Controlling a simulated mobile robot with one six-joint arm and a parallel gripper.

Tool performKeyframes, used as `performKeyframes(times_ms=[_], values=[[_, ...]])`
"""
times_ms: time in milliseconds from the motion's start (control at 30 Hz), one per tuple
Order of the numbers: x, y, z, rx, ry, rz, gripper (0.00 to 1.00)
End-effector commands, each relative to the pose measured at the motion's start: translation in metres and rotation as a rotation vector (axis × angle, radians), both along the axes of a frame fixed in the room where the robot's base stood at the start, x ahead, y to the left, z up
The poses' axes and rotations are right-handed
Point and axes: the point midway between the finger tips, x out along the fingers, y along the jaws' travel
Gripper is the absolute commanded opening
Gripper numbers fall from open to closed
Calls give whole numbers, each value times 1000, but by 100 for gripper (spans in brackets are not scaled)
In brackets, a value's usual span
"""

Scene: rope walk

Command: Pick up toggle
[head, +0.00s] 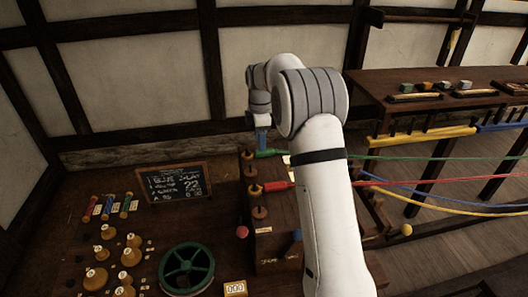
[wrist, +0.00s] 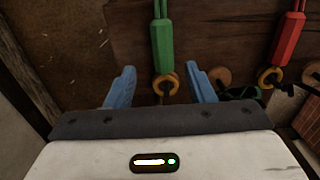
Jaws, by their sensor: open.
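I cannot tell for certain which piece is the toggle. My gripper (wrist: 160,84) is open, with its blue fingers apart. A green faceted piece (wrist: 163,46) with a tan ring (wrist: 165,84) at its lower end shows between and beyond the fingertips. Whether the fingers reach down beside it is unclear. A red faceted piece (wrist: 289,38) with a similar ring is at the right. A dark green object (wrist: 238,92) lies right of the right finger. In the head view, my gripper (head: 262,146) is near the green piece (head: 270,153), above the red one (head: 277,186).
A green wheel (head: 187,268), chalkboard (head: 174,182), wooden knobs (head: 96,278) and coloured spools (head: 107,207) are on the bench at left. Green, red, blue and yellow ropes (head: 450,182) stretch right. A dark shelf table (head: 400,78) stands at the back right.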

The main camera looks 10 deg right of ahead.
Motion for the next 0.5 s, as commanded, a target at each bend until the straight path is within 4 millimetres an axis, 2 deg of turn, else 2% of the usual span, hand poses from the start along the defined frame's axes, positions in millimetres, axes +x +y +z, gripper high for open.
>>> performKeyframes(times_ms=[233, 500], values=[[-4, 4, -34, 0, 3, 3, 49], [-4, 4, -42, 0, 0, 3, 49]])
